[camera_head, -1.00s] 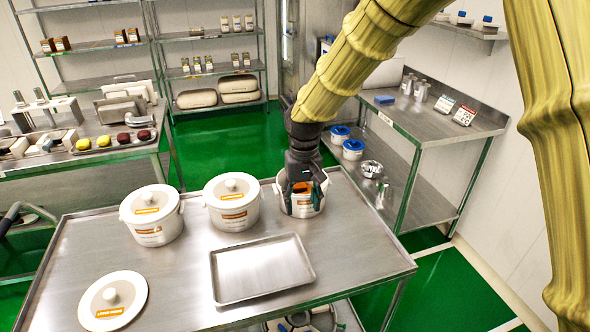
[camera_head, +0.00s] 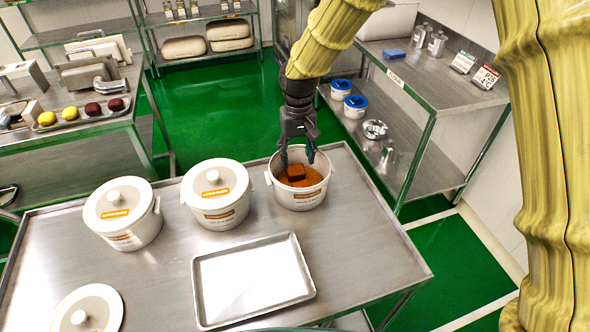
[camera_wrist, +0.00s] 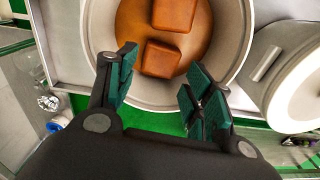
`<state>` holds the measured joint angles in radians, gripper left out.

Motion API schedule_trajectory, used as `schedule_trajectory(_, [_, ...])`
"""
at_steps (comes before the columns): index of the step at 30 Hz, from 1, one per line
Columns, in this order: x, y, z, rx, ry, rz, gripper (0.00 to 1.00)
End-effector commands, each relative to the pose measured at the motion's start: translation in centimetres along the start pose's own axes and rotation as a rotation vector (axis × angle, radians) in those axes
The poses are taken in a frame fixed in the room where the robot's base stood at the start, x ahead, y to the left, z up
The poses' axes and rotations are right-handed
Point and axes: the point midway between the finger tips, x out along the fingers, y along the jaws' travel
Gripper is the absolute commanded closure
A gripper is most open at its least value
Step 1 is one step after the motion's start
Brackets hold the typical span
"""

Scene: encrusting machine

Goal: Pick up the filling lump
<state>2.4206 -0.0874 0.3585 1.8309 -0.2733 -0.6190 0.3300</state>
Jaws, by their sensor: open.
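An open white pot (camera_head: 299,198) stands at the table's far right corner with orange-brown filling inside. A brown, block-shaped filling lump (camera_head: 296,173) shows in it in the head view. The wrist view shows two lumps in the pot: a nearer one (camera_wrist: 161,59) and a farther one (camera_wrist: 173,14), cut by the frame's top edge. My gripper (camera_head: 297,155) is above the pot, fingers pointing down and spread apart. In the wrist view my gripper (camera_wrist: 160,85) has nothing between its green-padded fingers, and both lumps lie beyond the fingertips.
Two lidded white pots (camera_head: 216,207) (camera_head: 133,227) stand left of the open one. An empty metal tray (camera_head: 252,281) lies in front, with a loose lid (camera_head: 88,311) at the front left. A side shelf with blue-lidded tubs (camera_head: 355,105) stands at the right, beyond the table.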

Motion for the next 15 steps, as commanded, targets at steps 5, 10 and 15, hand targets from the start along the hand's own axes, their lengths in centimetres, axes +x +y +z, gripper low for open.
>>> schedule_trajectory(5, [1.3, 0.1, 0.1, 0.001, 0.0, 0.0, 0.48])
schedule_trajectory(10, [2.5, 0.1, 0.1, 0.003, -0.003, -0.001, 0.48])
schedule_trajectory(15, [4.4, -0.1, 0.2, 0.001, -0.002, 0.0, 0.48])
